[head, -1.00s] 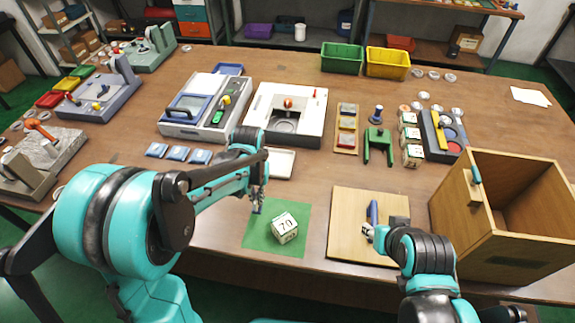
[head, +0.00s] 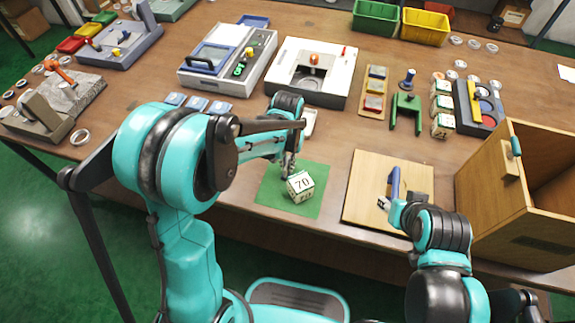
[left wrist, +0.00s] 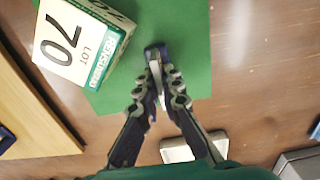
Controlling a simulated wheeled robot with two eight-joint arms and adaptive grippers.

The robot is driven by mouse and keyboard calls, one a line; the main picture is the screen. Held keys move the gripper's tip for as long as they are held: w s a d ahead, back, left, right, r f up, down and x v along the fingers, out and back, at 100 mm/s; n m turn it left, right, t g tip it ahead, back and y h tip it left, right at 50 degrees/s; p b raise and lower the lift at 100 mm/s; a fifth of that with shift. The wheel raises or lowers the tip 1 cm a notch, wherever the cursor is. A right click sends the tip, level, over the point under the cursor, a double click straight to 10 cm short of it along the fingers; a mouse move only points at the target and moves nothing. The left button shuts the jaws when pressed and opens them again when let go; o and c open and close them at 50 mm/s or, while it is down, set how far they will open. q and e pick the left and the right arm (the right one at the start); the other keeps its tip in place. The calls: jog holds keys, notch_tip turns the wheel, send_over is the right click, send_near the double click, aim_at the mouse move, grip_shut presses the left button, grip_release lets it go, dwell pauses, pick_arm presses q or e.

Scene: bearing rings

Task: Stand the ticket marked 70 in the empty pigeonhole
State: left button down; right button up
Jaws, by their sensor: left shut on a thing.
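A small cream box marked 70 (head: 301,187) rests on the green mat (head: 275,197). In the left wrist view this box (left wrist: 70,42) shows "70", "LOT" and a green lettered side. My left gripper (head: 288,173) is right beside the box's far left edge. In the left wrist view my left gripper (left wrist: 155,58) has its fingertips together on a small dark blue and grey thing, hard to make out. The box lies beside the fingers, not between them. My right gripper (head: 384,203) is by a blue-handled thing (head: 394,181); its fingers are unclear. I cannot make out an empty pigeonhole.
The blue-handled thing lies on a wooden board (head: 417,178). An open wooden box (head: 495,195) stands at the right. Several cream boxes (head: 441,105) stand in a row behind. White-topped machines (head: 292,68) fill the back middle. Bare table lies left of the mat.

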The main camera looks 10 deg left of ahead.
pick_arm(q)
jog(key=shift+r, duration=0.1)
jog(key=shift+f, duration=0.2)
jog(key=c, duration=1.7)
grip_release()
jog(key=shift+r, duration=0.1)
